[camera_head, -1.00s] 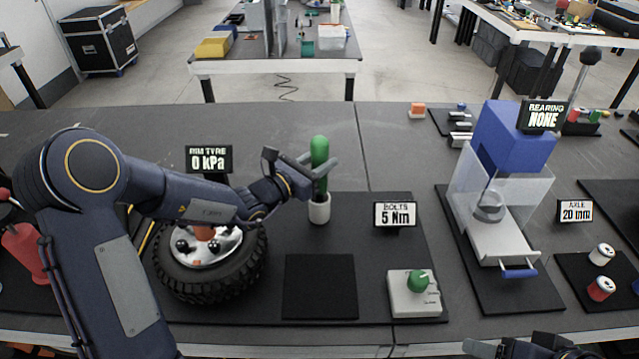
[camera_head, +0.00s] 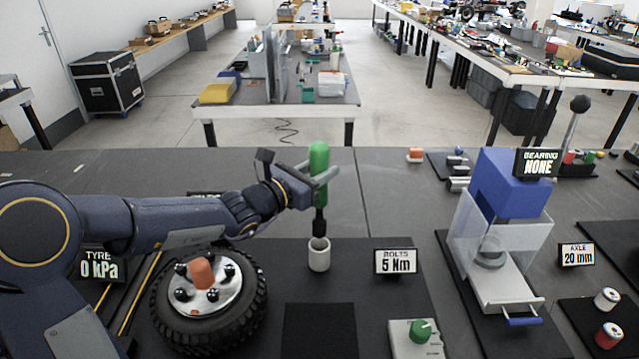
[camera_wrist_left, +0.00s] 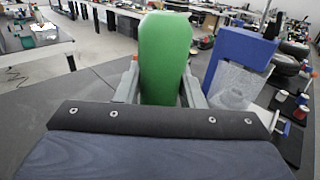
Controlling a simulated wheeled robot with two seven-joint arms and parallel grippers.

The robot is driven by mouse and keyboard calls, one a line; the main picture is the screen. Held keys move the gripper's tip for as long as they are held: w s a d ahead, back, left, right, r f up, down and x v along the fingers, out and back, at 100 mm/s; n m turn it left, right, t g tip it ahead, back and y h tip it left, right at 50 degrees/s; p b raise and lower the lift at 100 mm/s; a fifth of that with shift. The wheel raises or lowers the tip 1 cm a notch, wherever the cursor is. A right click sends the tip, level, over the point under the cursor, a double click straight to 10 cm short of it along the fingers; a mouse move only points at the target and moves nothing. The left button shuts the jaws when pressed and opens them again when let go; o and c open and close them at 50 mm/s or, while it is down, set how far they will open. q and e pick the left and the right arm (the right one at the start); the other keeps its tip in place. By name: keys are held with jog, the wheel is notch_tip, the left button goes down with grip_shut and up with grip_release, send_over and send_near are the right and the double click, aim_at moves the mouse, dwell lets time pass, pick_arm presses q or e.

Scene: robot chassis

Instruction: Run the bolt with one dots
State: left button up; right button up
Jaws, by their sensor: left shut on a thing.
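My left gripper (camera_head: 318,178) is shut on the green handle of an upright driver tool (camera_head: 319,160). The green handle also fills the middle of the left wrist view (camera_wrist_left: 165,55), between the fingers. The tool's black shaft hangs down just over a white cup holder (camera_head: 319,256); its tip is at the cup's mouth. The wheel (camera_head: 208,300) lies flat at the lower left, with an orange cap at its hub and several dark bolts around it. Any dots on the bolts are too small to read. My right gripper is out of view.
A sign reading "BOLTS 5 Nm" (camera_head: 395,261) stands right of the cup. A grey box with a green knob (camera_head: 420,332) is at the front. A blue press (camera_head: 510,185) with clear guards stands further right. A dark square pad (camera_head: 320,330) lies before the cup.

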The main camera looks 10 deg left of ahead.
aim_at(320, 144)
pick_arm(q)
jog(key=shift+r+p, duration=2.5)
jog(key=shift+r, duration=1.8)
